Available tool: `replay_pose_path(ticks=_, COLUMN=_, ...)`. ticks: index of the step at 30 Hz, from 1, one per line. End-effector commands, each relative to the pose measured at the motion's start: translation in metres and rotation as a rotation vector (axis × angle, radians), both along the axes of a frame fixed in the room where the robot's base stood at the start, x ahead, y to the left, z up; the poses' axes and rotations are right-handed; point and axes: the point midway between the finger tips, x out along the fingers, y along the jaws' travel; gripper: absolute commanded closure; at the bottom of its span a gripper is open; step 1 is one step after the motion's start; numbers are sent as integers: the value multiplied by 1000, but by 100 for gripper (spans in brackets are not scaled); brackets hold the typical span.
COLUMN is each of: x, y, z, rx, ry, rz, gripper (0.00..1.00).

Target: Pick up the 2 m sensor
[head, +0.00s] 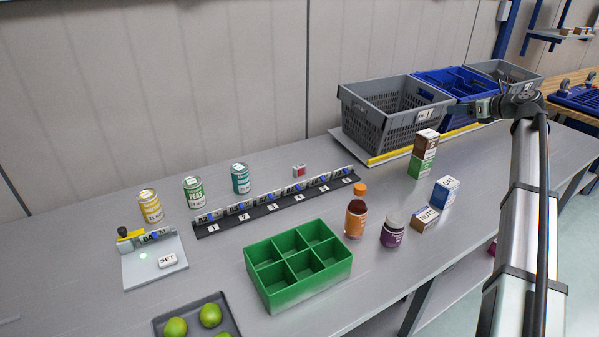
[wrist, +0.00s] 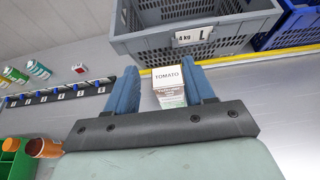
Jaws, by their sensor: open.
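A black rail (head: 280,204) on the grey bench carries a row of small sensor blocks with white and blue labels and numbered tags below. I cannot read which one is the 2 m sensor. Another labelled block (head: 157,235) sits on a pale plate (head: 140,268) at the left. The rail also shows at the left edge of the wrist view (wrist: 55,96). My gripper (wrist: 160,68) is open and empty, high at the right of the bench, well away from the rail. In the wrist view a TOMATO box (wrist: 168,78) shows between the fingers, apparently below them.
Several cans (head: 193,193) and a red-white cube (head: 299,171) stand behind the rail. A green divided tray (head: 300,290), bottles (head: 356,217) and small boxes (head: 425,218) stand in front. Grey and blue crates (head: 385,128) line the back right.

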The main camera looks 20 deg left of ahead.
Motion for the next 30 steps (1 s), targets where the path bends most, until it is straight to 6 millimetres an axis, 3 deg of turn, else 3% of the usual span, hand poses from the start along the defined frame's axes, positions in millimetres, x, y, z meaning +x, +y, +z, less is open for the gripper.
replay_pose_path(ticks=11, x=18, y=114, z=-15, rx=-313, ry=-19, rz=282, gripper=47)
replay_pose_path(ticks=20, x=17, y=244, z=-27, rx=-672, ry=-58, rz=655, gripper=47)
replay_pose_path(ticks=30, x=-10, y=385, z=-22, rx=-1040, ry=-98, rz=1106, gripper=47)
